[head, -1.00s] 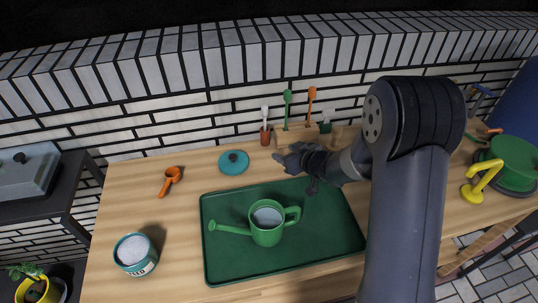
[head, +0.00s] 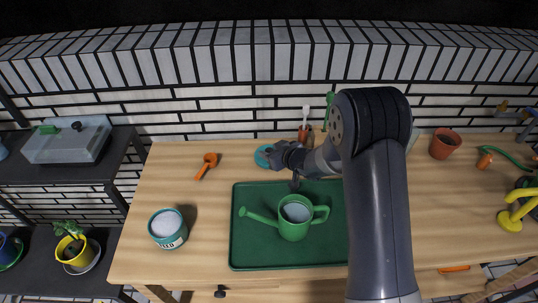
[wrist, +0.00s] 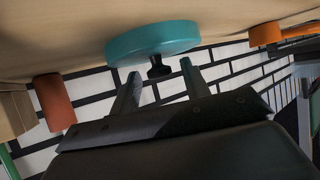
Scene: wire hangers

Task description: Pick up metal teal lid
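The teal lid (head: 261,155) lies on the wooden table behind the green tray, partly hidden by my gripper (head: 274,158) in the head view. In the wrist view the lid (wrist: 152,40) is a round teal disc with a black knob (wrist: 158,67). My gripper (wrist: 160,76) is open there, with its two fingers apart and the knob showing between their tips. I cannot tell whether a finger touches the knob.
A green tray (head: 245,254) holding a green watering can (head: 293,218) lies in front of the lid. An orange scoop (head: 207,165) and a teal seed tin (head: 167,229) are to the left. Terracotta pots and tools stand near the brick wall.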

